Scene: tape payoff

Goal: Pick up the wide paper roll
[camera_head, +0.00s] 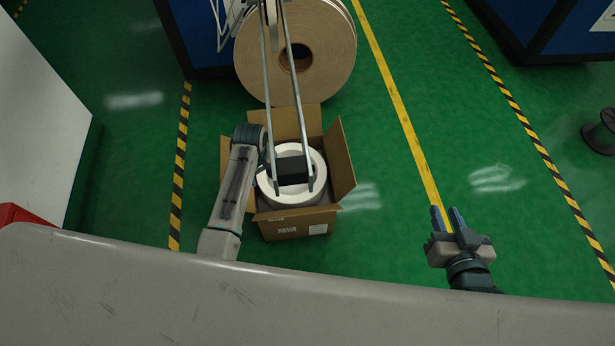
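A white roll (316,162) sits in an open cardboard box (293,228) on the green floor; which roll is the wide paper roll is not marked. A large brown roll (325,45) stands on edge behind the box. My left arm reaches up beside the box's left side, and its wrist end (262,163) is at the white roll's left edge. The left fingers are not clearly visible, so I cannot tell whether they touch the roll. My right gripper (449,215) is open and empty, above bare floor right of the box.
Two long metal bars (303,112) with a black block (291,170) between them extend over the box and white roll. Blue machine bodies (530,25) stand at the back. A dark spool (601,131) is far right. Floor right of the box is clear.

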